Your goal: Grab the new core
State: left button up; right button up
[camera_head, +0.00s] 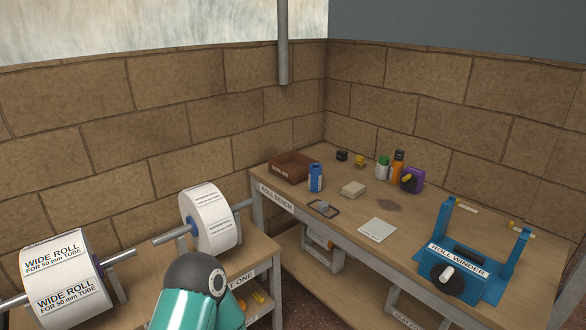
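I cannot make out a core for certain in the head view. A brown open tray (290,168) with a small unreadable label sits at the back left of the bench marked ROLL BENCH (345,231); its contents are not clear. A white roll (211,219) sits on a metal bar left of the bench. A larger roll marked WIDE ROLL FOR 50 mm TUBE (58,273) sits on another bar at the far left. A teal and dark grey arm part of mine shows at the bottom. Neither gripper is in view.
A blue ROLL WINDER (462,262) stands at the bench's right. A blue can (315,178), a pale stack (353,189), a white sheet (377,230), bottles (398,168) and a purple box (412,180) lie around the bench. A grey pipe (283,45) hangs behind.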

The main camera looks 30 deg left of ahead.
aim_at(315, 178)
jog(key=u, duration=0.65)
jog(key=i, duration=1.5)
jog(key=u, duration=0.75)
jog(key=k, duration=0.8)
jog(key=u, duration=0.15)
jog(key=i, duration=0.85)
jog(key=z, duration=0.1)
